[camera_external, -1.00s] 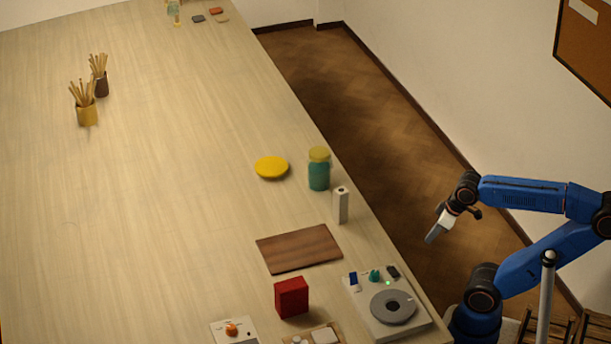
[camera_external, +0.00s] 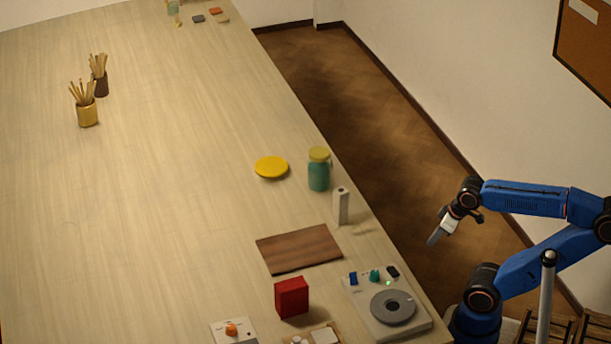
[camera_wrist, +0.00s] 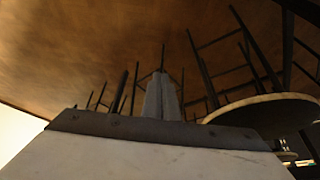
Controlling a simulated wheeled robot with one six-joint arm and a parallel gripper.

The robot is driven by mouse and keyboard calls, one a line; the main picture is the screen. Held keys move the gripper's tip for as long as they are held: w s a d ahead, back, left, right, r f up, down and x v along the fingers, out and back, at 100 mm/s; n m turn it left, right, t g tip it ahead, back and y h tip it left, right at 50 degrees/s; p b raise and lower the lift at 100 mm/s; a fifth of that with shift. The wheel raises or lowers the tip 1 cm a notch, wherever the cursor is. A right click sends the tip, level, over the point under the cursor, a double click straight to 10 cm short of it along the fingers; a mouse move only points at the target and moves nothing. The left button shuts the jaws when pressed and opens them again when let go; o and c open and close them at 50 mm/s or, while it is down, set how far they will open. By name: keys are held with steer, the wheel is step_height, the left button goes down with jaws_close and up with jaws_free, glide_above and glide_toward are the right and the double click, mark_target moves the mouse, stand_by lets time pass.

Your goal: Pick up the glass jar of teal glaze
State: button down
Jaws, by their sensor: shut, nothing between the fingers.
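The glass jar of teal glaze (camera_external: 319,172) stands upright on the long table near its right edge, in the external view. It has a yellowish lid. My gripper (camera_external: 432,241) is off the table's right side, over the floor, pointing down and to the left. It is shut and empty, well apart from the jar. In the wrist view the shut fingers (camera_wrist: 162,98) show in the middle. The jar cannot be made out in the wrist view.
A yellow disc (camera_external: 271,167) lies left of the jar. A white box-shaped bottle (camera_external: 341,206) stands close in front of it. A brown board (camera_external: 299,249), a red box (camera_external: 291,297) and a turntable device (camera_external: 386,307) are nearer. The table's left middle is clear.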

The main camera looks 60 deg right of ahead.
steer(key=c, duration=0.5)
jaws_free()
steer(key=shift+r, duration=0.1)
step_height(320, 180, up, 34)
steer(key=w+a+r+n+g, duration=0.15)
steer(key=w+n, duration=0.35)
steer(key=w, duration=0.5)
steer(key=w+a+r+n+g, duration=0.1)
steer(key=w+a+r+n, duration=0.2)
steer(key=w, duration=0.7)
steer(key=n+g, duration=0.2)
steer(key=n, duration=0.7)
glide_toward(319, 172)
steer(key=d, duration=0.4)
steer(key=shift+w+r, duration=0.1)
steer(key=shift+r, duration=0.15)
steer(key=shift+w+a+f, duration=0.15)
steer(key=shift+w, duration=0.25)
steer(key=shift+w+a+f, duration=0.15)
steer(key=shift+w+f, duration=0.05)
steer(key=shift+w, duration=0.2)
steer(key=shift+f, duration=6.25)
